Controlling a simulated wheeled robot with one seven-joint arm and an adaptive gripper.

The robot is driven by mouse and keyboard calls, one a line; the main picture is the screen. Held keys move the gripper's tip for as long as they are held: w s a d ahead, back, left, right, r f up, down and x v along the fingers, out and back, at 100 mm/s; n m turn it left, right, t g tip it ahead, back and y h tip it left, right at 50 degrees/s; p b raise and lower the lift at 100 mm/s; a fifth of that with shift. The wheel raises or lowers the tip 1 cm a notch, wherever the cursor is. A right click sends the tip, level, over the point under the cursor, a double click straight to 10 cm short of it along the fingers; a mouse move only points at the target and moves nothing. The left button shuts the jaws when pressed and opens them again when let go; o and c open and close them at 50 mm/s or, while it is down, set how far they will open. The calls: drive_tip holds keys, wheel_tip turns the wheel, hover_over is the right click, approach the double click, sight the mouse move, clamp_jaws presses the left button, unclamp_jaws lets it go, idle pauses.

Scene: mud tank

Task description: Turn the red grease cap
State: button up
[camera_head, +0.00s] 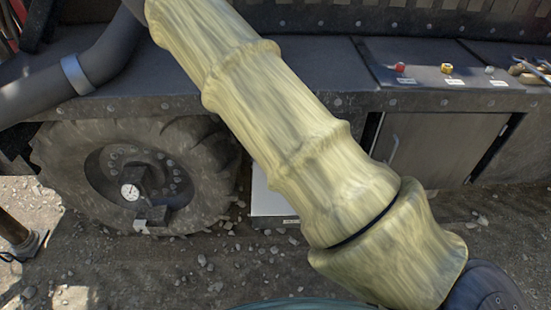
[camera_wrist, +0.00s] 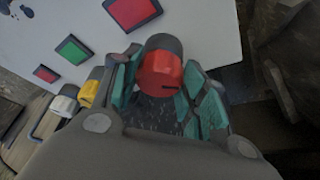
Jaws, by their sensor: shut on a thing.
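In the wrist view, a red cap (camera_wrist: 160,72) with a dark slot mark and a dark rear part sits between the teal finger pads of my gripper (camera_wrist: 161,88). The gripper is closed on its sides; the pads hide part of them. In the head view, a small red cap (camera_head: 400,67) stands at the left of a row on the dark deck, with nothing visibly touching it. I cannot tell whether it is the same cap. My gripper is outside the head view.
A yellow cap (camera_wrist: 88,92) and a white cap (camera_wrist: 66,102) lie left of the gripper. A pale panel (camera_wrist: 190,25) with coloured squares is behind. In the head view, a yellow cap (camera_head: 447,68), a wheel (camera_head: 75,150) and a grey-banded pipe (camera_head: 100,65) show.

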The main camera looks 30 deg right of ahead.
drive_tip(key=m, duration=0.1)
drive_tip(key=m+g+b, duration=0.1)
drive_tip(key=m, duration=0.2)
drive_tip(key=shift+w+f+g, duration=0.1)
drive_tip(key=shift+w+g, duration=0.15)
drive_tip(key=shift+g, duration=0.05)
drive_tip(key=shift+w+m+g+y+b, duration=0.15)
drive_tip(key=shift+m+g+b, duration=0.25)
drive_tip(key=shift+m, duration=0.6)
drive_tip(key=shift+m+g+y+b, duration=0.15)
drive_tip(key=shift+m+g+b, duration=0.2)
drive_tip(key=shift+m, duration=0.65)
drive_tip(key=o, duration=1)
drive_tip(key=shift+v, duration=3.85)
